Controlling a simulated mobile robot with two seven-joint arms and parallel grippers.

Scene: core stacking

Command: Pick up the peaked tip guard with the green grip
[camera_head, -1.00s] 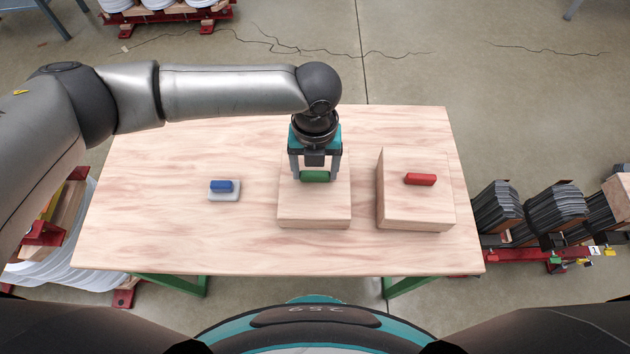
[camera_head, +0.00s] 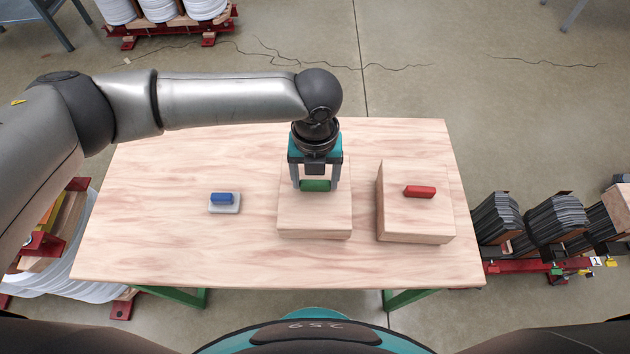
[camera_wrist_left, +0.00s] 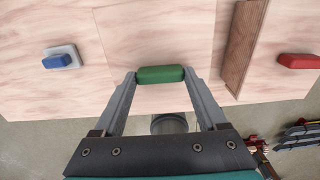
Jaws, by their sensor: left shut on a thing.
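The green grip (camera_head: 315,186) lies crosswise between the two fingers of my left gripper (camera_head: 315,184), which is shut on it, over the left wooden block. The grip also shows in the left wrist view (camera_wrist_left: 160,74), with a fingertip at each end. The peaked guard itself does not show apart from its grip. I cannot tell whether the piece touches the block. My right gripper is not in view.
The left wooden block (camera_head: 314,222) stands mid-table (camera_head: 150,245). A taller wooden block (camera_head: 410,225) to its right carries a red grip (camera_head: 419,191). A blue grip (camera_head: 222,198) sits on a pale base (camera_head: 226,209) at the left. Bare table lies between them.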

